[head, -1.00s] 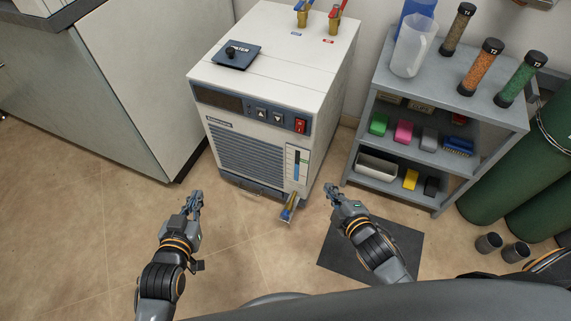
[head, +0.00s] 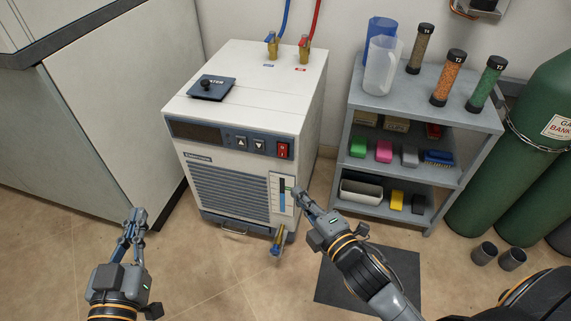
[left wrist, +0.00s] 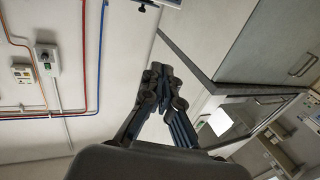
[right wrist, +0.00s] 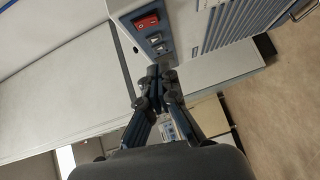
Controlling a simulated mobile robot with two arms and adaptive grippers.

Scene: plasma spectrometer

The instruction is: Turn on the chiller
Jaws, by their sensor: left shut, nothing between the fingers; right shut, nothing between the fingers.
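The chiller (head: 228,170) is a white box with a dark front panel, a blank dark display (head: 196,132), two arrow buttons and a red power switch (head: 284,151). The switch also shows in the right wrist view (right wrist: 147,22). My right gripper (head: 298,192) is shut and empty, in front of the chiller's lower right front, below the switch in the head view. In the right wrist view its fingertips (right wrist: 157,72) lie below the switch and buttons. My left gripper (head: 137,212) is shut and empty, left of the chiller. The left wrist view shows its shut fingers (left wrist: 160,72).
A grey shelf (head: 480,120) with bottles, tubes and small boxes stands right of the chiller. Green gas cylinders (head: 490,190) stand further right. A grey cabinet (head: 125,90) is at the left. A brass drain valve (head: 278,241) sticks out low on the chiller.

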